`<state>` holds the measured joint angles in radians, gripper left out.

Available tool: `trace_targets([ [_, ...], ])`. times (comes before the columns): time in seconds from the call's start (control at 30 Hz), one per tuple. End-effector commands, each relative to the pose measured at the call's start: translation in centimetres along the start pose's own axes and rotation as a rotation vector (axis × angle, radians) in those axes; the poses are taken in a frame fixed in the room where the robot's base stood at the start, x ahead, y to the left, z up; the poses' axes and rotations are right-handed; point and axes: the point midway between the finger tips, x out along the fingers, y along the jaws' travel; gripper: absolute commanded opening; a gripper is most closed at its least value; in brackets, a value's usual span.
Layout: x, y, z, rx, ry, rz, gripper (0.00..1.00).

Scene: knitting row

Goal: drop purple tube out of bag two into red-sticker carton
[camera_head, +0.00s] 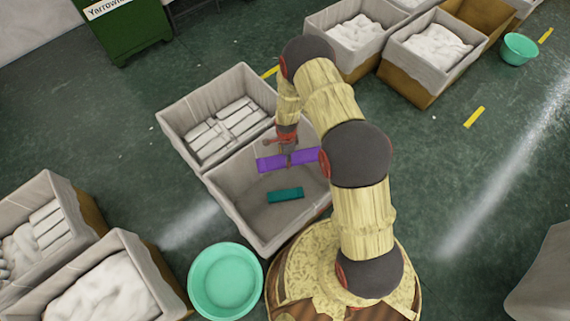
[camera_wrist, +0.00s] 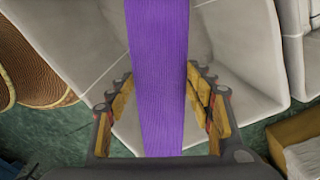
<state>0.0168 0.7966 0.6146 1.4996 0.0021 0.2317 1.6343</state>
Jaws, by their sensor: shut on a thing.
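The purple tube (camera_head: 270,163) is a long flat-looking bar in my gripper (camera_head: 288,156). In the wrist view the purple tube (camera_wrist: 158,60) runs upright through the picture between the two fingers of my gripper (camera_wrist: 160,95). My gripper is shut on it near its middle. It hangs over the grey-lined carton (camera_head: 235,207); how high above its floor I cannot tell. A teal tube (camera_head: 285,195) lies on that carton's floor. My arm hides the carton's right side. I see no red sticker and no label saying bag two.
A grey-lined carton (camera_head: 178,104) of white packs adjoins behind. A mint basin (camera_head: 226,281) stands at front left. White-filled cartons stand at lower left (camera_head: 150,262) and upper right (camera_head: 400,82), near a small mint bowl (camera_head: 519,48).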

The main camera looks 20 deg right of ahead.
Motion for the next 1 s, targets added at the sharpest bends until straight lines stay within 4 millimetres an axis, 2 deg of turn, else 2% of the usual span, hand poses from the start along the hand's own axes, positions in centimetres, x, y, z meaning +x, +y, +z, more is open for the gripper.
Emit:
trace_targets([
  [0.1, 2.0, 0.7, 0.4, 0.118, 0.000, 0.002, 0.35],
  [0.3, 3.7, 1.2, 0.7, 0.228, 0.000, 0.000, 0.35],
  [0.57, 5.1, 1.2, 0.8, 0.243, 0.000, 0.000, 0.35],
  [1.0, 9.6, 1.2, 0.8, 0.242, 0.000, 0.000, 0.35],
])
